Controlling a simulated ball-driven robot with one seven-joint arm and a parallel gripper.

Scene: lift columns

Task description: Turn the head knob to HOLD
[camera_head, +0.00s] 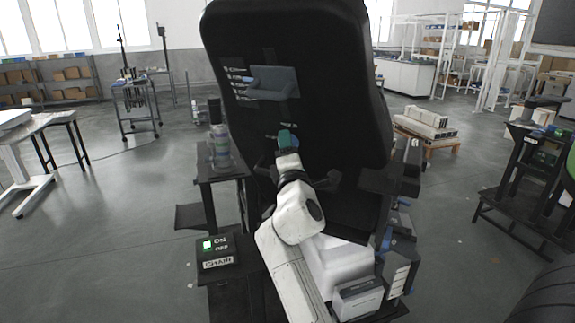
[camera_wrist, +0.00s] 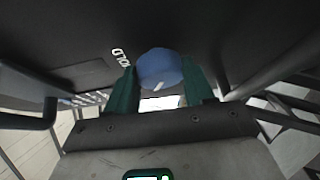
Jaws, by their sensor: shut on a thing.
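A blue round knob (camera_wrist: 160,66) sits on the dark back panel (camera_head: 325,85) of a tall black chair-like unit. The knob has a short white mark, which points to the bottom of the wrist view. A white label (camera_wrist: 122,57), partly hidden and seemingly ending in "OLD", is to the left of the knob in that view. My gripper (camera_head: 287,139) reaches up to the panel. In the wrist view its two green fingers stand on both sides of the knob, shut on it. In the head view the gripper hides the knob.
A blue-grey pad (camera_head: 272,83) with white lettering beside it is higher on the panel. A box with a green-lit ON/OFF switch (camera_head: 208,245) stands at the lower left. Dark side brackets (camera_head: 405,172) flank the unit. Open grey floor (camera_head: 110,215) lies to the left.

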